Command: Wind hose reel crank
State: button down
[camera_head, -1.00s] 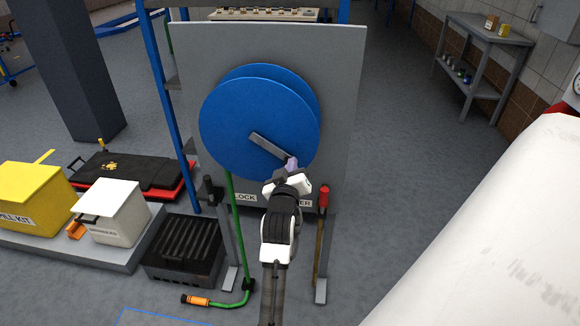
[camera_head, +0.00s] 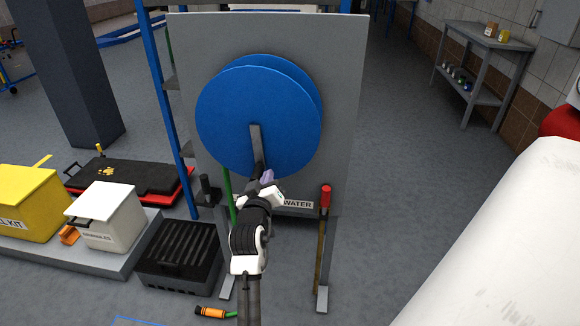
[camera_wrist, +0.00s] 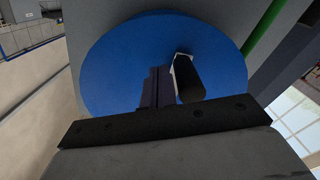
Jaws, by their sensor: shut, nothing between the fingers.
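The blue hose reel (camera_head: 225,115) stands on a grey upright panel. Its grey crank arm (camera_head: 256,143) points almost straight down from the hub. My gripper (camera_head: 267,177) is at the crank's lower end, reaching up from below. In the wrist view, my closed fingers (camera_wrist: 157,88) are beside the black crank handle (camera_wrist: 188,80), with the handle to their right and not between them. Whether they touch it I cannot tell. A green hose (camera_head: 227,187) runs down from the reel, partly hidden by my arm. Its orange nozzle (camera_head: 212,312) lies on the floor.
A red-topped lever post (camera_head: 325,200) stands right of my arm, and a dark post (camera_head: 207,195) stands left. A black slatted crate (camera_head: 180,258), a white box (camera_head: 108,218) and a yellow box (camera_head: 28,205) are at left. A large white shape fills the lower right.

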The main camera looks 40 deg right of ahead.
jog(key=s+p+v, duration=0.1)
jog(key=v, duration=0.7)
jog(key=shift+d+r, duration=0.3)
jog(key=shift+r, duration=0.05)
dwell(0.7)
